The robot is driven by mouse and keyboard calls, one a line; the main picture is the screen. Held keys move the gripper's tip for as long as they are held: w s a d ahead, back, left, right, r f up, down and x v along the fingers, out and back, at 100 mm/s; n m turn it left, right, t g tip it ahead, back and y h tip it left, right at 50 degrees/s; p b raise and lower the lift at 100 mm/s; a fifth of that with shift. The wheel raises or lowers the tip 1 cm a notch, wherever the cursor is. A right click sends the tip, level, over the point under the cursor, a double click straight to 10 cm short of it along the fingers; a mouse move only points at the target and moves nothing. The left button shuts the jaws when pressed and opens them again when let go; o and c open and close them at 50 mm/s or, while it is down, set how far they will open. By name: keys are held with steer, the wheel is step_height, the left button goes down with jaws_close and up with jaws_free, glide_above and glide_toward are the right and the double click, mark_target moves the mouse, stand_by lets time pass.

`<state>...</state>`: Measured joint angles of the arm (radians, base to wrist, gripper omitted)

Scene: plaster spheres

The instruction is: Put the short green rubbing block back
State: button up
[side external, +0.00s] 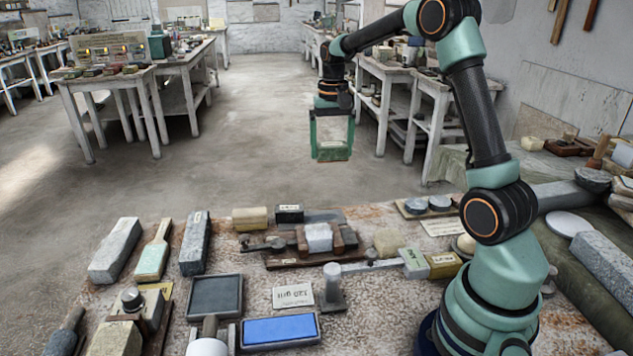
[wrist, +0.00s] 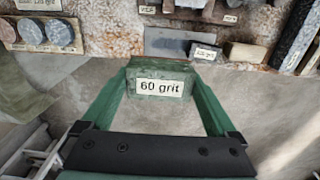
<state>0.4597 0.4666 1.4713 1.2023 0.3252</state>
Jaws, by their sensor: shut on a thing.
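My gripper (side external: 332,140) is shut on a short green rubbing block (side external: 333,154), held level between its two green fingers. In the wrist view the block (wrist: 160,86) shows a white label reading "60 grit". The block hangs in the air, clear of the table, and appears near or beyond the table's far edge. A bare grey plate (side external: 325,216) lies near that edge. It also shows in the wrist view (wrist: 172,43), just past the block. A small dark block with a white label (side external: 289,213) stands beside the plate, also seen in the wrist view (wrist: 205,52).
A yellowish block (side external: 250,218) stands left of the small labelled block. Long stones (side external: 195,243) lie farther left. A wooden clamp fixture with a pale block (side external: 318,237), a "120 grit" card (side external: 292,295) and a blue tray (side external: 280,330) are nearer. Open floor lies beyond the table.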

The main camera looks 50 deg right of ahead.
mark_target(330, 217)
step_height(330, 217, down, 17)
steer(key=shift+f, duration=0.15)
steer(key=shift+f, duration=0.1)
stand_by(0.4)
steer(key=o, duration=1.1)
